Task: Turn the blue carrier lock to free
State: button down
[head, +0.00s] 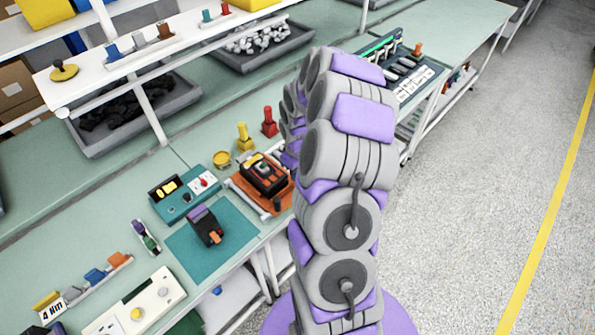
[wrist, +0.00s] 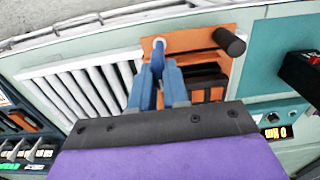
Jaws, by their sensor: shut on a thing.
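An orange carrier (head: 246,192) with a black breaker on it stands on the green bench, left of my arm in the head view. In the wrist view, the orange carrier plate (wrist: 192,40) carries the blue carrier lock (wrist: 158,42) near its upper left corner. My gripper (wrist: 159,64) has its blue-grey fingers close together at the lock and is shut on it. The fingers hide the lower part of the lock, so its setting cannot be read. In the head view my own arm hides the gripper and the lock.
A black cylindrical handle (wrist: 230,42) sticks out right of the lock. A white slatted rack (wrist: 80,88) lies to the left. On the bench are a teal tester (head: 184,194), a teal mat (head: 190,243) with a black device, and yellow (head: 244,137) and red (head: 269,122) pieces behind the carrier.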

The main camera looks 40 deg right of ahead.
jog(key=shift+s, duration=0.15)
jog(key=c, duration=1.3)
grip_release()
jog(key=shift+s, duration=0.1)
jog(key=shift+o, duration=0.9)
notch_tip(320, 180, up, 17)
jog(key=p, duration=0.1)
jog(key=shift+w+r, duration=0.15)
jog(key=shift+w, duration=0.1)
